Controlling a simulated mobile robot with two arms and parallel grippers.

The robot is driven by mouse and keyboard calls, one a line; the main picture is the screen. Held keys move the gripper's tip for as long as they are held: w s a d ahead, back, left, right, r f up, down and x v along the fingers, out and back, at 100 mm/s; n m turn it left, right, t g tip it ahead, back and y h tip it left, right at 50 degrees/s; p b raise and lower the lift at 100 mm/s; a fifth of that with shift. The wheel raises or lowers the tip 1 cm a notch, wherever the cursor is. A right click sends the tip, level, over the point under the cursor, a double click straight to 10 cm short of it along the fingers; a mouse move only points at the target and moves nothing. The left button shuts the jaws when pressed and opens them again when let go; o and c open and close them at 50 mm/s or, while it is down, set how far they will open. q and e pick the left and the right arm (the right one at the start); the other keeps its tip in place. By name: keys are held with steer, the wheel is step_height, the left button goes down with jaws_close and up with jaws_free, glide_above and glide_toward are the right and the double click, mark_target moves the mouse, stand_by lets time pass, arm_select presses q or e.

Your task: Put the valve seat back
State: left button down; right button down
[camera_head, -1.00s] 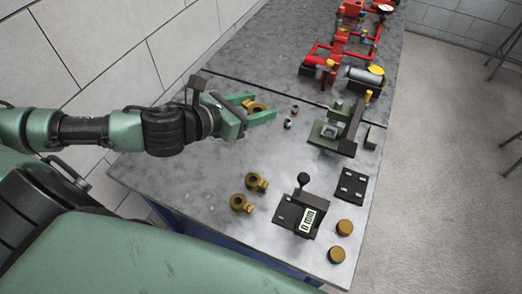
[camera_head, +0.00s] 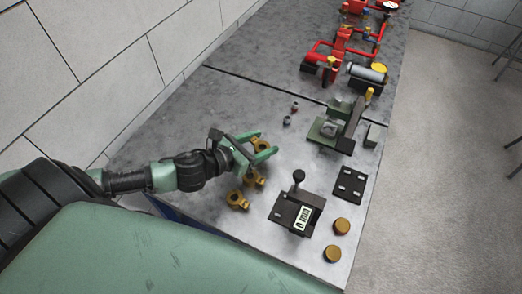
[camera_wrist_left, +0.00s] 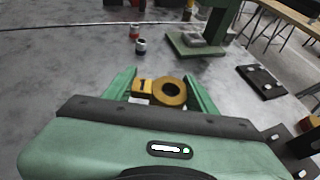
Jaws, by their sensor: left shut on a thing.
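My left gripper (camera_head: 259,150) is shut on a brass part (camera_head: 262,145) with a round ring and a side tab. In the left wrist view this brass part (camera_wrist_left: 169,92) lies between the green fingers of the left gripper (camera_wrist_left: 163,94), and its tab shows a "1". Two similar brass parts (camera_head: 254,178) (camera_head: 237,200) stand on the table just nearer than the gripper. Two small cylinders, one red-topped (camera_head: 295,107) and one dark (camera_head: 287,120), stand beyond it. I cannot tell which piece is the valve seat. My right gripper is not in view.
A green fixture (camera_head: 330,131) stands to the right of the gripper. A black lever device reading "0 mm" (camera_head: 298,212), a black plate with holes (camera_head: 349,185) and two brass discs (camera_head: 341,227) (camera_head: 332,254) are nearer. Red pump piping (camera_head: 340,50) is at the back.

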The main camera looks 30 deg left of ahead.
arm_select(q)
step_height(320, 180, down, 3)
steer(key=shift+r, duration=0.1)
steer(key=shift+f, duration=0.35)
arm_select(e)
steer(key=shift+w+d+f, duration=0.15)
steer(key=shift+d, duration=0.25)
arm_select(q)
steer(key=shift+f, duration=0.1)
steer(key=shift+c, duration=2.4)
jaws_free()
steer(key=shift+f, duration=0.1)
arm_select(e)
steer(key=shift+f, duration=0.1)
